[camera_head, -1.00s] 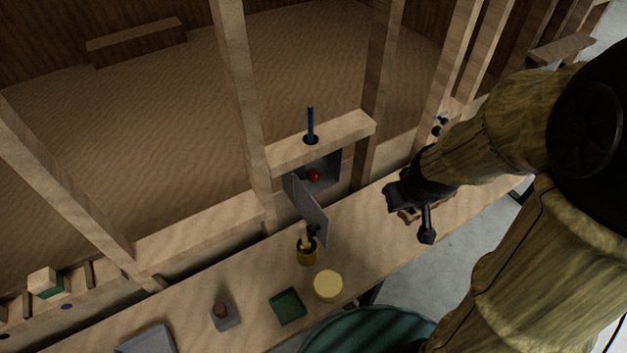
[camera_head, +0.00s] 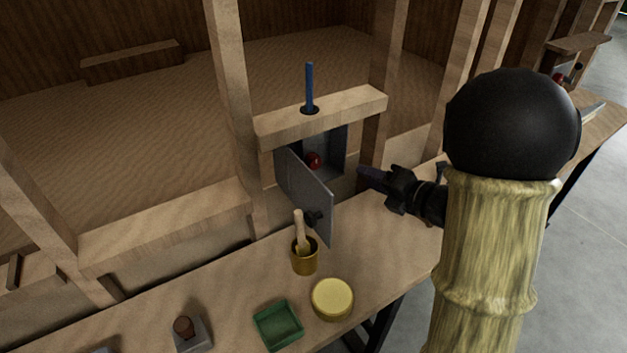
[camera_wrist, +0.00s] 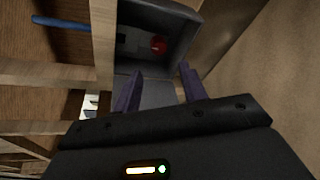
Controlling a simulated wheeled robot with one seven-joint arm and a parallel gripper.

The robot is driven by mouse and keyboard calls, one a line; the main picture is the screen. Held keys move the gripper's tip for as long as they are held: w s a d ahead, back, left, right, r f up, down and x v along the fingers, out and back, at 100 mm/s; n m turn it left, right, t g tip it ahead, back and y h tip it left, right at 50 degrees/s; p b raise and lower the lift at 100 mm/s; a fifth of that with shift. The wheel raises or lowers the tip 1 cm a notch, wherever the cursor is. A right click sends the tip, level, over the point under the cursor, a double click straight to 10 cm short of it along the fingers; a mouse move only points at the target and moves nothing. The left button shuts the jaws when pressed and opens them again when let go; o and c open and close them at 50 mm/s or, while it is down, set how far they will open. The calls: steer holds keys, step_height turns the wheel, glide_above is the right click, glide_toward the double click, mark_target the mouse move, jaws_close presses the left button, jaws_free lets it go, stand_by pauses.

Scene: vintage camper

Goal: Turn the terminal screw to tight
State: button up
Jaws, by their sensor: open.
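A grey metal box (camera_head: 335,150) with its door (camera_head: 306,195) swung open is mounted under a wooden ledge. Inside it is a round red knob (camera_head: 314,160), the only screw-like part I can make out; it also shows in the wrist view (camera_wrist: 158,45). Whether this is the terminal screw, and how tight it sits, I cannot tell. My gripper (camera_head: 366,176) is to the right of the box, pointing toward it. In the wrist view its two fingers (camera_wrist: 160,88) are apart and empty, with the box and red knob beyond their tips, not touching.
A blue rod (camera_head: 309,85) stands in the ledge (camera_head: 352,109). On the bench are a brown cup (camera_head: 305,262) with a wooden handle, a yellow round lid (camera_head: 332,299) and a green tray (camera_head: 278,325). The open door juts out left of my gripper; wooden posts rise behind.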

mark_target(318, 163)
steer(key=shift+s+a+f+n+y, duration=0.25)
steer(key=shift+n+y, duration=0.15)
steer(key=shift+n, duration=0.2)
steer(key=x, duration=0.8)
steer(key=p+x, duration=0.1)
steer(key=x, duration=0.8)
steer(key=shift+a+f, duration=0.25)
steer(key=c, duration=0.7)
